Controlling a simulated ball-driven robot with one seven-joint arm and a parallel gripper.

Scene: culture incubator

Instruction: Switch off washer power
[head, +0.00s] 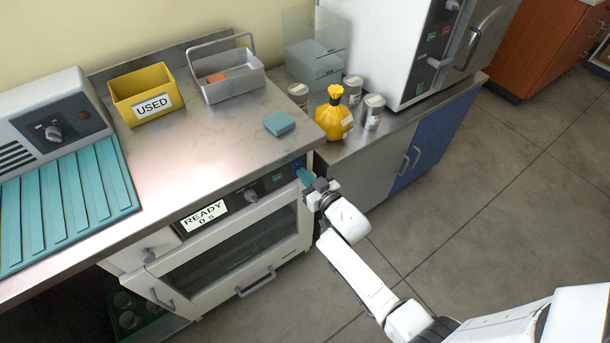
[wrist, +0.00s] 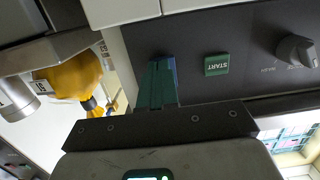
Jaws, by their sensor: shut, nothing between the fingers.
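The washer (head: 222,262) is a white front-loading unit under the steel counter, with a dark control panel along its top. Its display (head: 205,215) reads "READY 0 s". A blue switch (head: 297,164) sits at the panel's right end; in the wrist view a blue strip of it (wrist: 174,72) shows beside my fingers, mostly hidden behind them. The green START button (wrist: 217,65) and a grey knob (wrist: 297,50) are also on the panel. My gripper (head: 304,177) is shut and empty, its teal fingertips (wrist: 158,84) at the blue switch. I cannot tell whether they touch it.
On the counter are a yellow USED bin (head: 144,107), a grey basket (head: 243,84) and a teal block (head: 279,123). A yellow tied bag (head: 334,118) and several cans stand on the lower counter at right. The floor (head: 480,190) right of my arm is clear.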

